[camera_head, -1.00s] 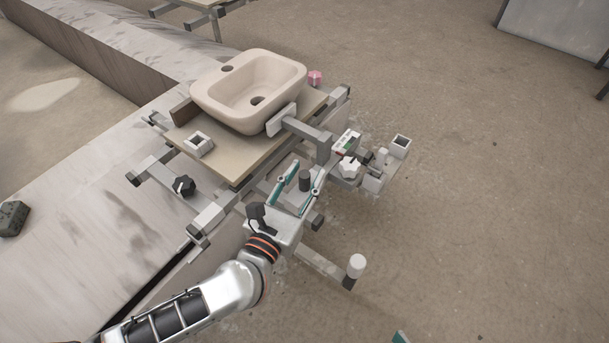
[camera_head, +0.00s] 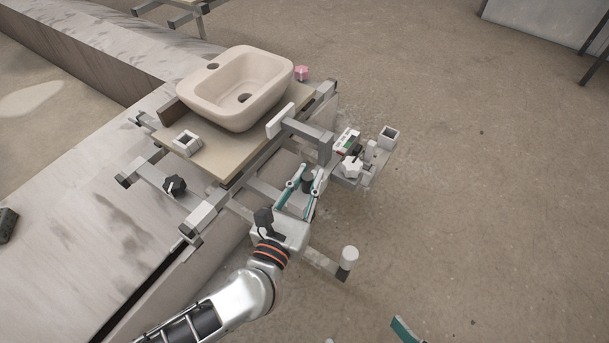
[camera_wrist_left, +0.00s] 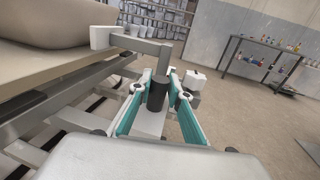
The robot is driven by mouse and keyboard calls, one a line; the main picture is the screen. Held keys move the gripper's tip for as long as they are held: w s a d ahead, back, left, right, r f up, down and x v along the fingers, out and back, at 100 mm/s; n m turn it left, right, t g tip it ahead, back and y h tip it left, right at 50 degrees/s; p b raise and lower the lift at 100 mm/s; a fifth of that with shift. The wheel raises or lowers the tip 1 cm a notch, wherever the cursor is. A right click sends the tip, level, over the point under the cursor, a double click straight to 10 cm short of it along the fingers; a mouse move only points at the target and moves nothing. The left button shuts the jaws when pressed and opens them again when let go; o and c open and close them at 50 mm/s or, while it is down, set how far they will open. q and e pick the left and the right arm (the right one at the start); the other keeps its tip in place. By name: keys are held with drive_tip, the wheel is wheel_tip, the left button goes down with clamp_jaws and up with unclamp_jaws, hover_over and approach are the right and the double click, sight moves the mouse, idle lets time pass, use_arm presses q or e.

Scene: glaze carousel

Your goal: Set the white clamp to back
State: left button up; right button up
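The white clamp has a white star knob (camera_head: 351,167) on a grey carriage with a small coloured label. Its pale pad (camera_head: 280,120) stands beside the basin's right edge with a small gap. A dark upright cylindrical handle (camera_head: 308,182) sits at the clamp's near side. My left gripper (camera_head: 304,187) has its teal fingers on both sides of this handle and looks shut on it. The wrist view shows the handle (camera_wrist_left: 157,94) between the fingers and the white knob (camera_wrist_left: 195,80) beyond. Of my right gripper, only a teal finger (camera_head: 405,330) clearly shows at the bottom edge.
The beige basin (camera_head: 235,85) rests on a board (camera_head: 222,166). Around it are a pink knob (camera_head: 301,73), a black knob (camera_head: 174,185), a white square block (camera_head: 187,143) and a white-capped post (camera_head: 348,258). The floor to the right is clear.

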use_arm(q)
drive_tip(key=shift+o, duration=1.4)
drive_tip(key=shift+s+d, duration=0.15)
drive_tip(key=shift+d, duration=0.1)
drive_tip(key=shift+a+r, duration=0.1)
wheel_tip(320, 180, up, 10)
drive_tip(key=shift+f, duration=0.1)
